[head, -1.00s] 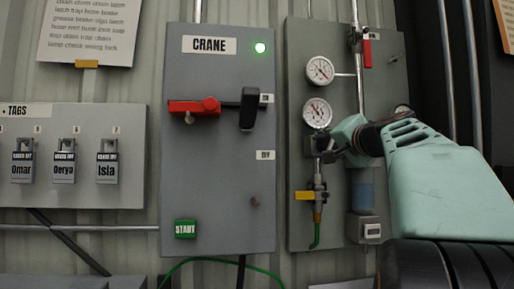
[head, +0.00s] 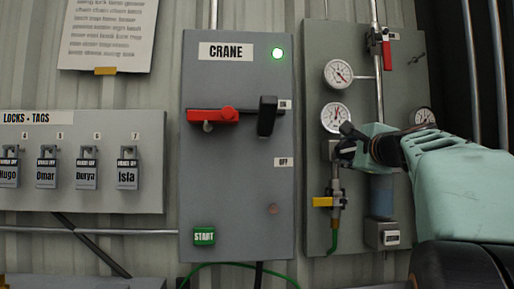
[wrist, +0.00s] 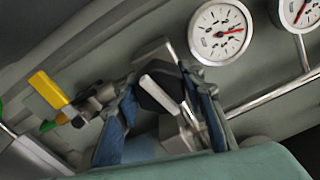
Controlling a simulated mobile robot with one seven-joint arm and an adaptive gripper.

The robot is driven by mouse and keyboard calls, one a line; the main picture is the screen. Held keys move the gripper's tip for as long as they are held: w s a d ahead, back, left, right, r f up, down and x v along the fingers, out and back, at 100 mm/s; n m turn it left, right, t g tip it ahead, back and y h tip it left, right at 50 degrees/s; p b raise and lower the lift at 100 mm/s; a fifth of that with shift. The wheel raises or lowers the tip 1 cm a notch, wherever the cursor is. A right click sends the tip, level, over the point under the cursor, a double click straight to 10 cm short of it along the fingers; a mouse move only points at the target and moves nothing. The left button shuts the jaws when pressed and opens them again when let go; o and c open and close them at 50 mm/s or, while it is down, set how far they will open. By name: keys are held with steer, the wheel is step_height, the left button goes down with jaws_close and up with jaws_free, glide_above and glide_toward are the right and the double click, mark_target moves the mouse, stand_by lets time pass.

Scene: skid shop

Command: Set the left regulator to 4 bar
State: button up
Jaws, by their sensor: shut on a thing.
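The left regulator's dark knob (wrist: 152,98) is in the wrist view, with a pale bar across its face. My gripper (wrist: 163,104) is shut on it, with a blue-padded finger on each side. In the head view my gripper (head: 347,146) reaches in from the right, at the regulator just below the lower left gauge, and hides part of it. That gauge (head: 335,117) is white with a red needle. It also shows close up in the wrist view (wrist: 220,32), its needle toward the picture's right; its numbers are too small to read.
Another gauge (head: 338,74) and a red-handled valve (head: 386,54) are above. A third gauge (head: 424,115) is at right, partly hidden by my arm. A yellow valve handle (head: 322,202) is below. The crane box (head: 238,170) stands left, its green light lit.

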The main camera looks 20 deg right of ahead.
steer(key=m+p, duration=0.1)
steer(key=m, duration=0.2)
steer(key=shift+r+m+p, duration=0.2)
steer(key=shift+m+p, duration=0.15)
steer(key=shift+m, duration=0.05)
steer(key=shift+m+p, duration=0.7)
steer(key=shift+m, duration=0.8)
steer(key=shift+f, duration=0.1)
steer(key=o, duration=1.2)
steer(key=shift+f, duration=0.1)
step_height(320, 180, up, 10)
steer(key=shift+r, duration=0.1)
steer(key=shift+c, duration=0.2)
